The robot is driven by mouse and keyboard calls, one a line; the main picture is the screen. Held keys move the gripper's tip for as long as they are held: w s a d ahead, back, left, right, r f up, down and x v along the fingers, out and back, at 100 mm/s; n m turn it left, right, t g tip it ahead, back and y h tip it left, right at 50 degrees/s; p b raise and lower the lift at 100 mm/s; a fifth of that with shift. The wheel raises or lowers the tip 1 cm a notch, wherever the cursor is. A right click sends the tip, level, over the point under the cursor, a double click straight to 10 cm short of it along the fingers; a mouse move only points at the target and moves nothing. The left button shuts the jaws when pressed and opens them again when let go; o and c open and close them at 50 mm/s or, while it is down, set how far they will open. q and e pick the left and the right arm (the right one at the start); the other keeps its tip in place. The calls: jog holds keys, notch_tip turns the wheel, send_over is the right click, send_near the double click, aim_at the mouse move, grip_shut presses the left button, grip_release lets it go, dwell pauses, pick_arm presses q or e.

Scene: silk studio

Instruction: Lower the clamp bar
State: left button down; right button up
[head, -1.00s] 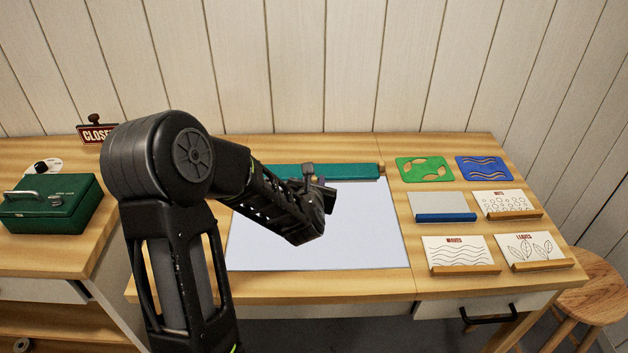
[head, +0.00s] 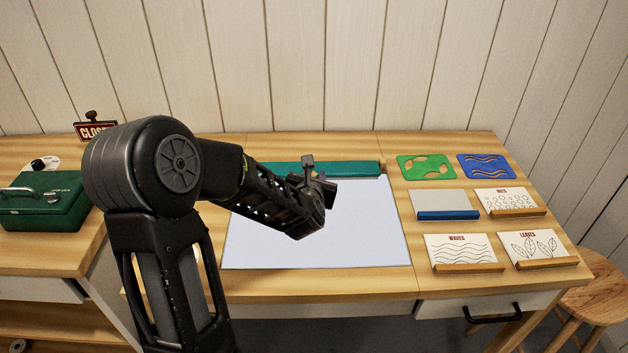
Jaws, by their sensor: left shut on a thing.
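The clamp bar (head: 355,169) is a long teal-green bar along the back edge of a pale printing board (head: 370,230) on the wooden table. A brown end piece shows at its right end. My left gripper (head: 318,183) is over the board's back part, at the middle of the bar. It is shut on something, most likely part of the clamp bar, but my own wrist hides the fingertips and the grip. The bar's left part is partly hidden behind my arm. My right gripper is not in view.
A green cash box (head: 45,202) stands left. The board's front is clear.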

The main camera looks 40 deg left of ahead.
pick_arm(q)
jog(key=c, duration=1.6)
grip_release()
jog(key=shift+w+r, duration=0.1)
jog(key=shift+r, duration=0.25)
jog(key=o, duration=0.3)
jog(key=shift+f, duration=0.1)
jog(key=shift+o, duration=0.2)
jog(key=b+v, duration=0.1)
jog(key=v, duration=0.6)
jog(key=shift+s+d, duration=0.2)
jog(key=shift+s, duration=0.2)
